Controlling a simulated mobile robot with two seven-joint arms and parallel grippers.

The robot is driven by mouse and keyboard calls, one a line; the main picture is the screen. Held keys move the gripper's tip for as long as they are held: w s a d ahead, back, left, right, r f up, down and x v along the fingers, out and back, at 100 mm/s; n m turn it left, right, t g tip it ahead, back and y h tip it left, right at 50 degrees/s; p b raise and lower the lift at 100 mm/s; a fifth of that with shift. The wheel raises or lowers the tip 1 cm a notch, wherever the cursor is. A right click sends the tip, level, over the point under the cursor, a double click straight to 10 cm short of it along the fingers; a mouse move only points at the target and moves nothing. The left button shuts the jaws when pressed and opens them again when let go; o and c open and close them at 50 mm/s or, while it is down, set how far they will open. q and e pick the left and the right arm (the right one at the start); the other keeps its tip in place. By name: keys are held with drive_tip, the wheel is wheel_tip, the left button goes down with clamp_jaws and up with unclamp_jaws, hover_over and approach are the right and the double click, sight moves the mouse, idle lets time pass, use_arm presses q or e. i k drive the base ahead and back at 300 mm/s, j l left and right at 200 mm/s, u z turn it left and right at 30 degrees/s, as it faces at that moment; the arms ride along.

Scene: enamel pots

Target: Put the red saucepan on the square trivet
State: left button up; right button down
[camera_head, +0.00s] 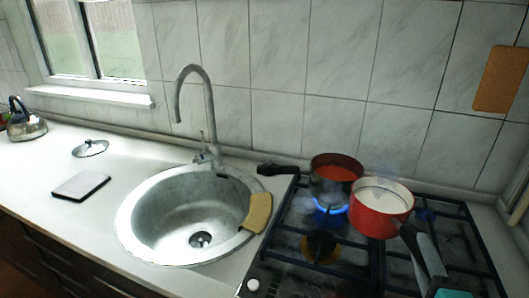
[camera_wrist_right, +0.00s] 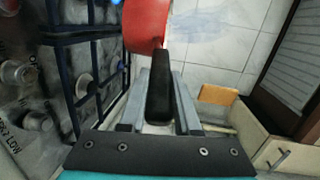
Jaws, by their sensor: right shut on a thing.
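The red saucepan (camera_head: 372,225) is at the right of the head view, over the hob, with pale contents inside. I cannot tell whether its base touches the grate. My right gripper (camera_head: 418,245) is shut on its black handle, which points toward the front. In the right wrist view the handle lies between the fingers of my gripper (camera_wrist_right: 160,84), and part of the red saucepan (camera_wrist_right: 147,24) shows beyond them. The square trivet (camera_head: 80,186), dark-edged with a lighter top, lies bare on the counter left of the sink. My left gripper is not in view.
A dark pot (camera_head: 326,188) with red contents stands by a lit blue flame (camera_head: 331,210), close left of the saucepan. The sink (camera_head: 150,214), tap (camera_head: 208,110) and a yellow cloth (camera_head: 258,212) lie between hob and trivet.

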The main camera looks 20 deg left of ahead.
sight(97, 187)
drive_tip(key=u, duration=1.05)
drive_tip(key=i+j+u, duration=0.3)
drive_tip(key=u, duration=0.3)
drive_tip(key=i+j, duration=0.3)
drive_tip(key=i, duration=0.2)
drive_tip(key=i+j, duration=0.25)
drive_tip(key=i, duration=0.25)
